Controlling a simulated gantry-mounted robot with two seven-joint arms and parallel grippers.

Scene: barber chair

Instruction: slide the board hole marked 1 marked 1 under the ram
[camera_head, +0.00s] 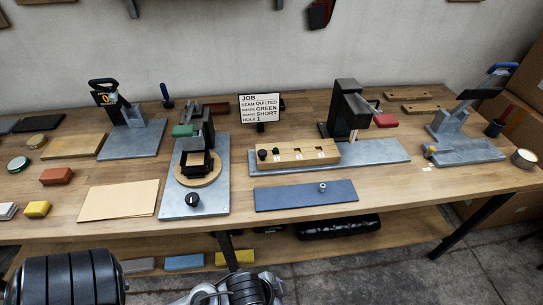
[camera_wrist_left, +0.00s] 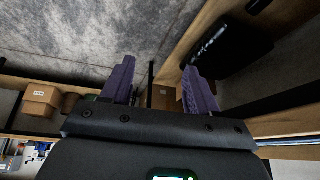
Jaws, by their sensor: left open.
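The wooden board (camera_head: 312,149) lies on the long grey base plate (camera_head: 375,153) of a black press (camera_head: 345,105) in the head view. It has a row of small numbered labels, too small to read surely, and a dark knob (camera_head: 262,155) at its left end. The ram (camera_head: 353,134) hangs under the press head, just right of the board's right end. My left gripper (camera_wrist_left: 160,88) shows in the left wrist view with its two purple fingers apart and nothing between them. It is away from the board. My right gripper is not in view.
A blue mat (camera_head: 290,195) with a small metal peg lies in front. A red handle (camera_head: 385,120) sticks out at the press's right.

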